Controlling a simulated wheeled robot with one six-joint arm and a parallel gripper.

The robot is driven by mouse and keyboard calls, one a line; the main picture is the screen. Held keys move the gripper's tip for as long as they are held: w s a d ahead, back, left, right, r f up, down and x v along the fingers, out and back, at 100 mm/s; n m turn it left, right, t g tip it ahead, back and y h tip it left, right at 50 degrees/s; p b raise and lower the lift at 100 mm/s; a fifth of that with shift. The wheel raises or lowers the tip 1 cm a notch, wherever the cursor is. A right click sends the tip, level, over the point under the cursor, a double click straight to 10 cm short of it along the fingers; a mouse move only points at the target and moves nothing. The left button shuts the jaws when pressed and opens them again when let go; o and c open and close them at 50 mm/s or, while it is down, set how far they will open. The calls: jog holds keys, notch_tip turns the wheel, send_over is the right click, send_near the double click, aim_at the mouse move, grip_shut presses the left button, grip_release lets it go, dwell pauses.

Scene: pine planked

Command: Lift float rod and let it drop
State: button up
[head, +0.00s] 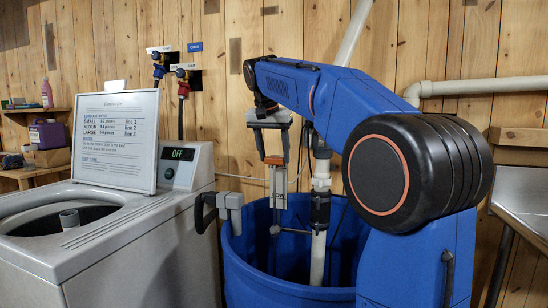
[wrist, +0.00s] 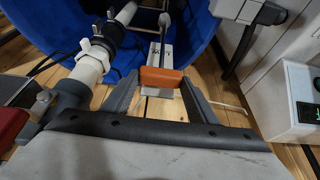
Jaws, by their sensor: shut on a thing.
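My gripper (head: 274,157) points down above the blue barrel (head: 247,250). Its two fingers are shut on an orange block (wrist: 163,78), which seems to be the top grip of the float rod; the block also shows between the fingertips in the head view. Below it is a pale grey lettered plate (head: 278,187), and a thin grey rod (head: 275,245) runs down into the barrel. I cannot tell exactly how plate and rod join.
A white pipe with grey fittings (head: 320,183) stands close to the right of my gripper. A washer (head: 130,250) with a sign (head: 115,140) and a display (head: 178,154) reading OFF stands left. A grey hooked hose end (head: 230,203) hangs at the barrel rim.

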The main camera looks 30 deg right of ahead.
jog(key=o, duration=1.5)
jog(key=v, duration=1.7)
jog(key=shift+r, duration=0.15)
jog(key=shift+s, duration=0.1)
